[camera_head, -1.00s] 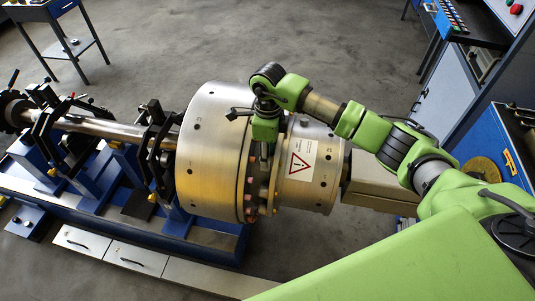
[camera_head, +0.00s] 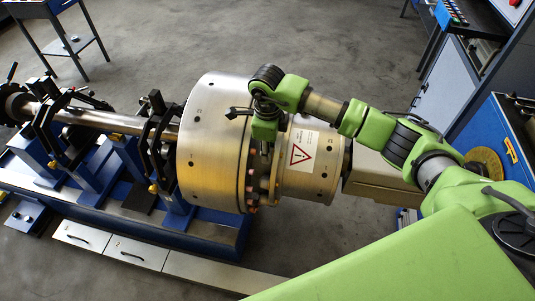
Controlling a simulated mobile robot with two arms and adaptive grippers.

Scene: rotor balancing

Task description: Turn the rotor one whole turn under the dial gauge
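The rotor (camera_head: 212,140) is a large silver metal drum with a narrower drum on its right and a long shaft (camera_head: 95,124) reaching left. A white warning label (camera_head: 301,149) with a red triangle is on the narrower drum. A ring of bolts (camera_head: 252,186), some orange-tipped, runs around the flange between the drums. My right gripper (camera_head: 263,155) points down at this flange. Its fingers are small and partly lost among the bolts, so I cannot tell whether they touch or are shut. My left gripper is out of view. I cannot make out the dial gauge.
Black bearing stands (camera_head: 160,140) hold the shaft on a blue bed (camera_head: 215,232). White drawers (camera_head: 138,252) run along its front. A blue cabinet (camera_head: 500,140) and bench stand at right, a small blue table (camera_head: 45,12) at upper left. The floor behind is clear.

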